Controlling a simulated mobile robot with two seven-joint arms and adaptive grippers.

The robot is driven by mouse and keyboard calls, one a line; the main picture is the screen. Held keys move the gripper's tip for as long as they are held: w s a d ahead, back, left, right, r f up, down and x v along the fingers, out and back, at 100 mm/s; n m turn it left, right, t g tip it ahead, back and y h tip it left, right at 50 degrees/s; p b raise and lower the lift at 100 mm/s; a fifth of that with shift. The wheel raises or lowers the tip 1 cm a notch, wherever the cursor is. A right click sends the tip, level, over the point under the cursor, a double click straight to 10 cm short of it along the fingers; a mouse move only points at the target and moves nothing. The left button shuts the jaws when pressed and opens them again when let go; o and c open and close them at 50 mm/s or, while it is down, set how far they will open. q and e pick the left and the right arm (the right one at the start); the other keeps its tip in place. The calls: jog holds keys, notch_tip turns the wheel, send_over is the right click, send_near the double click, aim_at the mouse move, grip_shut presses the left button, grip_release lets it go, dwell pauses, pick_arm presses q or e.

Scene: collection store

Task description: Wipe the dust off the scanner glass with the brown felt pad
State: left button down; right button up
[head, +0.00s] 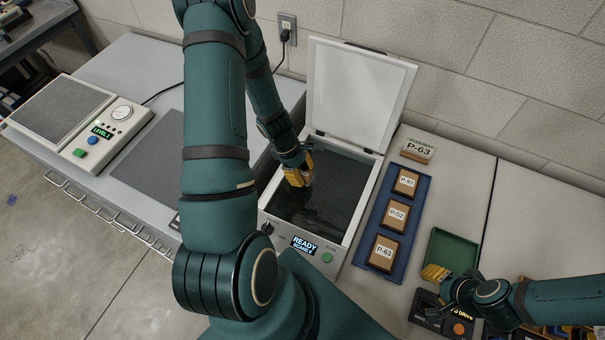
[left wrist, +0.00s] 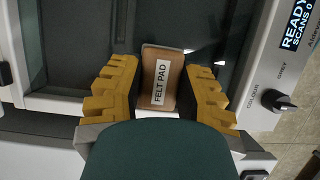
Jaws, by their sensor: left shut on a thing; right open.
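The flatbed scanner (head: 322,258) stands with its white lid (head: 357,96) raised. Its dark glass (head: 341,200) is exposed; patches of it look faintly greyer, but I cannot tell dust from reflection. My left gripper (head: 301,174) is over the left part of the glass. In the left wrist view, its yellow fingers (left wrist: 158,95) are shut on the brown felt pad (left wrist: 161,64), which has a white FELT PAD label. I cannot tell whether the pad touches the glass. My right gripper (head: 436,274) is open at the lower right, beside the green tray (head: 454,249).
A black drive box (head: 441,316) is near the right gripper.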

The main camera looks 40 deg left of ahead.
pick_arm(q)
jog(key=shift+p+v, duration=0.6)
jog(key=shift+v, duration=0.35)
jog(key=shift+w+d+r+p, duration=0.1)
jog(key=shift+d+r+p, duration=0.15)
jog(key=shift+r+p, duration=0.65)
